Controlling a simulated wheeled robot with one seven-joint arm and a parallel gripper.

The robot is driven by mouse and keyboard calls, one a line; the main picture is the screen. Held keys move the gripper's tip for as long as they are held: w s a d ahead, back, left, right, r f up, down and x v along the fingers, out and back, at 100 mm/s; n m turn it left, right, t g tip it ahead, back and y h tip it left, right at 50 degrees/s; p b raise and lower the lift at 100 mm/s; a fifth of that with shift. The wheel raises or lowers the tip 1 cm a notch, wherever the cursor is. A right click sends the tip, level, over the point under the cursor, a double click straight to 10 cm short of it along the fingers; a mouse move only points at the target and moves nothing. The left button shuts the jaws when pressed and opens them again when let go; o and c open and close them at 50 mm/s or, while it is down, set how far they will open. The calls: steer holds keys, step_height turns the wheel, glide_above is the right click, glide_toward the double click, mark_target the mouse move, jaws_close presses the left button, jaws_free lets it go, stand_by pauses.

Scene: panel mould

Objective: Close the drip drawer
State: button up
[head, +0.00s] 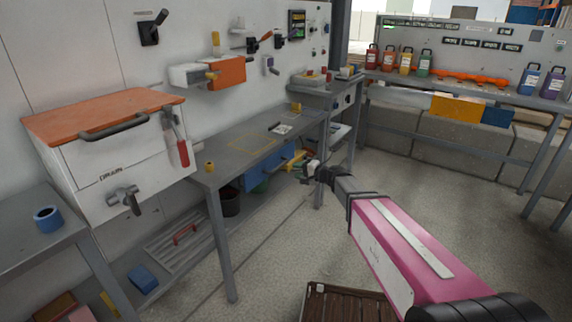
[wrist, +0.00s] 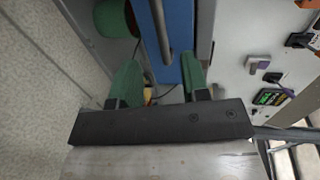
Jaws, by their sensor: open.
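A blue drawer front (head: 264,166) sits under the grey workbench, and I take it for the drip drawer. How far it stands out is hard to tell. My gripper (head: 312,168) is in front of the bench, to the right of the blue front. In the wrist view the blue front (wrist: 177,62) shows beyond my gripper (wrist: 160,78), with a grey bar handle (wrist: 161,30) along it. The two green fingers are apart, and the end of the bar appears between them. Nothing is held, and contact with the bar cannot be told.
The workbench top (head: 235,155) lies above the drawer. A dark bucket (head: 231,200) and a green round container (wrist: 115,18) are below. A white box with an orange lid (head: 105,112) stands left. A brown slatted crate (head: 345,303) is on the floor. Floor on the right is clear.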

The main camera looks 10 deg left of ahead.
mark_target(280, 167)
steer(key=x, duration=1.1)
steer(key=shift+f, duration=0.1)
